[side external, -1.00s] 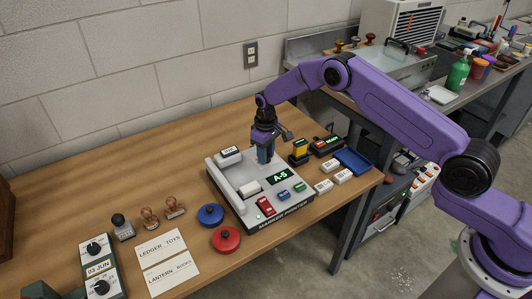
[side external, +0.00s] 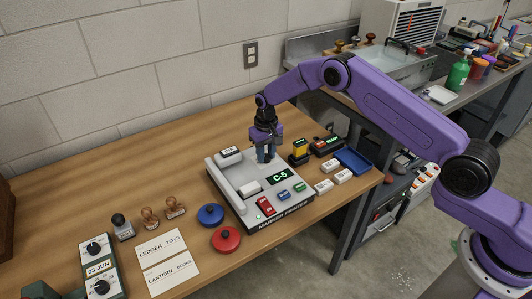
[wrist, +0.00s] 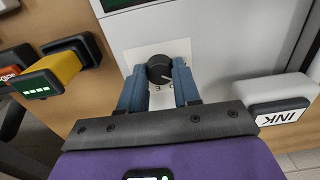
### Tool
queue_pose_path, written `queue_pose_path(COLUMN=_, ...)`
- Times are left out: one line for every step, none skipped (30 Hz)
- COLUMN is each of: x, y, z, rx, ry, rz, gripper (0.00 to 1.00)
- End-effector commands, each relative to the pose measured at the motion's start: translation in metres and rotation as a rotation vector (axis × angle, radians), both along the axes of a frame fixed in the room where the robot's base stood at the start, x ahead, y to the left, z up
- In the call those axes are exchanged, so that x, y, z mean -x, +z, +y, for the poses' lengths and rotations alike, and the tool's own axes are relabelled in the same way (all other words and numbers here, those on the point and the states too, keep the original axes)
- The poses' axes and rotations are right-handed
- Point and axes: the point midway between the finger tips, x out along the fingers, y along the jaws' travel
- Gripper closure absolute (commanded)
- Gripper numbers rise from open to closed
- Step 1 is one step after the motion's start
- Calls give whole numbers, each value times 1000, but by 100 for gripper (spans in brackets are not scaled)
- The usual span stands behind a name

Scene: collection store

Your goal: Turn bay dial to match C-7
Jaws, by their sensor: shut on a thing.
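The marker printer (side external: 225,178) is a light grey box on the wooden bench. Its green display (side external: 279,177) reads C-5 in the side external view. A round black dial (wrist: 159,69) sits on a white plate with letters around it, and the letter E shows near it in the wrist view. My gripper (wrist: 160,80) points down over the printer, its two blue fingers on either side of the dial and shut on it. In the side external view my gripper (side external: 265,155) hides the dial.
A red switch (side external: 266,206) and blue and green buttons (side external: 284,196) are on the printer's front. A blue tray (side external: 353,161), white blocks (side external: 343,176) and a yellow-topped stamp (side external: 299,151) stand to its right. Blue (side external: 211,214) and red (side external: 226,239) round pads lie to its left.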

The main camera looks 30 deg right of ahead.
Motion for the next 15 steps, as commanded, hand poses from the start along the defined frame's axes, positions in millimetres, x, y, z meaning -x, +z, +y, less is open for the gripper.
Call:
queue_pose_path(x=0, y=0, z=0, rx=0, ry=-28, rz=0, gripper=98)
queue_pose_path(x=0, y=0, z=0, rx=0, ry=-43, rz=0, gripper=98)
queue_pose_path(x=0, y=0, z=0, rx=0, ry=-64, rz=0, gripper=98)
queue_pose_path(x=0, y=0, z=0, rx=0, ry=-78, rz=0, gripper=98)
queue_pose_path(x=0, y=0, z=0, rx=0, ry=-92, rz=0, gripper=98)
queue_pose_path(x=0, y=0, z=0, rx=0, ry=-107, rz=0, gripper=98)
queue_pose_path(x=0, y=0, z=0, rx=0, ry=-118, rz=0, gripper=98)
queue_pose_path(x=0, y=0, z=0, rx=0, ry=-127, rz=0, gripper=98)
queue_pose_path(x=0, y=0, z=0, rx=0, ry=-138, rz=0, gripper=98)
queue_pose_path(x=0, y=0, z=0, rx=0, ry=-145, rz=0, gripper=98)
queue_pose_path(x=0, y=0, z=0, rx=0, ry=-151, rz=0, gripper=98)
queue_pose_path(x=0, y=0, z=0, rx=0, ry=-157, rz=0, gripper=98)
queue_pose_path(x=0, y=0, z=0, rx=0, ry=-160, rz=0, gripper=98)
queue_pose_path(x=0, y=0, z=0, rx=0, ry=-163, rz=0, gripper=98)
queue_pose_path(x=0, y=0, z=0, rx=0, ry=-166, rz=0, gripper=98)
